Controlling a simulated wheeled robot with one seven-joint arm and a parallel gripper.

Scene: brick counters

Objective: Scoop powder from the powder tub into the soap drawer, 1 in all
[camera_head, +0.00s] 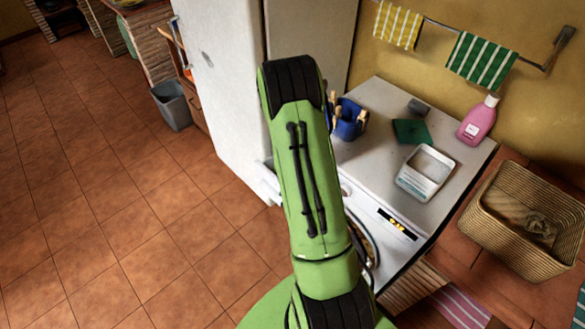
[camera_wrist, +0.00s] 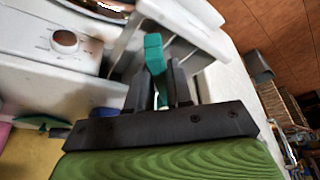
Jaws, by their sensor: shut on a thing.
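The powder tub (camera_head: 425,172), white with a grey label, stands open on top of the white washing machine at its front right. A pale part that looks like the pulled-out soap drawer (camera_head: 267,183) shows left of my arm in the head view. In the wrist view the soap drawer (camera_wrist: 205,38) juts from the machine's front. My gripper (camera_wrist: 160,92) is shut on the teal handle of the scoop (camera_wrist: 154,55), which points toward the drawer. The scoop's bowl and any powder cannot be made out. My arm hides the gripper in the head view.
On the washing machine (camera_head: 385,110) are a blue peg basket (camera_head: 350,120), a dark green flat piece (camera_head: 411,131), a small grey block (camera_head: 419,107) and a pink bottle (camera_head: 478,119). A wicker basket (camera_head: 480,225) stands right. A tall white cabinet (camera_head: 222,70) stands left; the tiled floor is clear.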

